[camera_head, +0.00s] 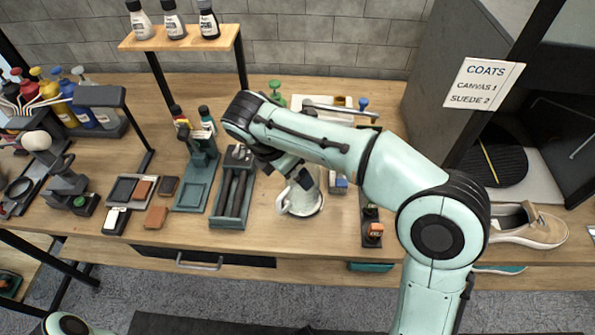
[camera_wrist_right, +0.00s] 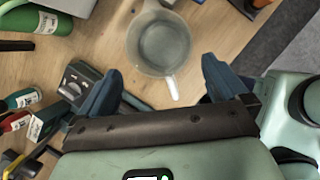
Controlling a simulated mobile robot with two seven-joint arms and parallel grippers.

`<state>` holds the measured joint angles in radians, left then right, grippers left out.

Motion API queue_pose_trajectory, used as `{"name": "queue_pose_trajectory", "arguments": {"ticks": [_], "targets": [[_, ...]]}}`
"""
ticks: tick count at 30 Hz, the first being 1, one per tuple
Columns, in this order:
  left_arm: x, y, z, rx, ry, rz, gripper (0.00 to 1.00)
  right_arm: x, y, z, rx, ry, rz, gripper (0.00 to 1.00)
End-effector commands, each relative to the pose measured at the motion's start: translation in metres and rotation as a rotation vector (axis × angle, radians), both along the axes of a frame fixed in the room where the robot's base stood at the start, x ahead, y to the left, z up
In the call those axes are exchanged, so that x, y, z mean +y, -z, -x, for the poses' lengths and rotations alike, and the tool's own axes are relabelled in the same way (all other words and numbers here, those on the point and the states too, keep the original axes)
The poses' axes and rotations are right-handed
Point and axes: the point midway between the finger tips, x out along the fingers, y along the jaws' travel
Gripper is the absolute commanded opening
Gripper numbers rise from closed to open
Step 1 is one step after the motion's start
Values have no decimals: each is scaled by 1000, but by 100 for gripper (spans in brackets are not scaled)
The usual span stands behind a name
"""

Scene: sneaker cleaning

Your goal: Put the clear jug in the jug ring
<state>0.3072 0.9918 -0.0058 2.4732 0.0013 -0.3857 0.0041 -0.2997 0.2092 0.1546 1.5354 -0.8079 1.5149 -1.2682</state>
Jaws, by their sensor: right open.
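The clear jug (camera_head: 304,196) stands upright on the wooden bench in the middle of the head view, partly hidden behind my right gripper. Its handle points to the front left. In the right wrist view the jug (camera_wrist_right: 160,45) shows from above, and its pale handle reaches back between my fingers. My right gripper (camera_wrist_right: 160,82) is open, and its two dark blue fingers are spread either side of the handle's end. In the head view my right gripper (camera_head: 287,172) is above and close to the jug. I cannot clearly make out the jug ring. My left gripper is out of view.
A dark tray (camera_head: 232,215) with long tools lies left of the jug. A narrow dark holder with an orange item (camera_head: 374,232) stands to its right. A green bottle (camera_wrist_right: 40,20) lies in the wrist view's upper left. A tan sneaker (camera_head: 530,226) sits far right.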

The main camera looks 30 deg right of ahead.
Motion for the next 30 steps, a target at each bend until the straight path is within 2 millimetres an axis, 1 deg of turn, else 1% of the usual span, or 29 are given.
{"name": "queue_pose_trajectory", "arguments": {"ticks": [1, 3, 8, 30], "targets": [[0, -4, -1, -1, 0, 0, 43, 4, -10, 1, -2, -1, -1, 100], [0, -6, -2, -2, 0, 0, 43, 7, -19, 1, -1, 0, 0, 100], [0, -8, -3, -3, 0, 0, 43, 12, -30, 3, 1, 0, 0, 100], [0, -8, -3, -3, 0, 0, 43, 13, -31, 3, 2, 1, 1, 100]]}}
